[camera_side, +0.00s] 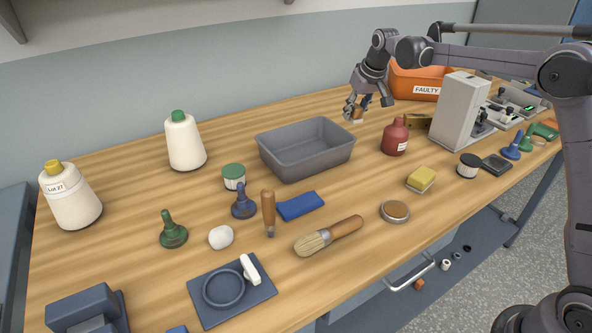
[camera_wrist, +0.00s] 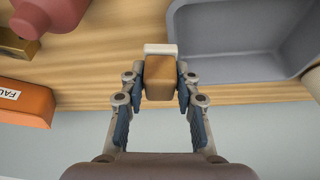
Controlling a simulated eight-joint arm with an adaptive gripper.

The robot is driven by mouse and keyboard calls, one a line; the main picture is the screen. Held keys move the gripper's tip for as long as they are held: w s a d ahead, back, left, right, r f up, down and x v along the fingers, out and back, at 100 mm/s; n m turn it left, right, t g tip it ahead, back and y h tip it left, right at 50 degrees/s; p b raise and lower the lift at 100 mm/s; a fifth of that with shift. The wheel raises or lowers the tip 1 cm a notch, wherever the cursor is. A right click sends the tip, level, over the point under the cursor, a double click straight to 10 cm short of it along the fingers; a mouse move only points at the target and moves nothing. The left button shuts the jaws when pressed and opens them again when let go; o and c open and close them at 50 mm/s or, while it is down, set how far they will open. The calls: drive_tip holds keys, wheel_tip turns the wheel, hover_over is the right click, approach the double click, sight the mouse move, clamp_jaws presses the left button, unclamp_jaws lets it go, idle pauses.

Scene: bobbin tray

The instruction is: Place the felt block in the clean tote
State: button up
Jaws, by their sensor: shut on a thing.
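The felt block (camera_wrist: 160,78), a brown wooden body with a white felt-like end (camera_wrist: 160,49), is between the fingers of my gripper (camera_wrist: 159,88) in the wrist view. My gripper is shut on it, with a finger at each side. In the side view my gripper (camera_side: 357,108) is at the back of the table, to the right of the grey tote, with the block small and partly hidden below it. The grey tote (camera_side: 306,160) is open and looks empty; no label shows on it. The tote also shows at the upper right of the wrist view (camera_wrist: 235,66).
An orange bin (camera_side: 425,90) marked FAULTY stands right of my gripper. A red bottle (camera_side: 395,138) and a brass-coloured block (camera_side: 417,121) stand in front of it. A green-lidded jar (camera_side: 233,177) and a blue cloth (camera_side: 300,206) lie near the tote. Bare wood separates tote and bottle.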

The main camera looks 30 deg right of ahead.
drive_tip(key=a+n, duration=0.2)
drive_tip(key=a, duration=0.2)
hover_over(302, 155)
drive_tip(key=s, duration=0.2)
drive_tip(key=shift+y, duration=0.3)
wheel_tip(302, 155, down, 6)
drive_tip(key=shift+w+d+f, duration=0.1)
drive_tip(key=shift+f, duration=2.1)
drive_tip(key=o, duration=1.1)
drive_tip(key=shift+f, duration=0.15)
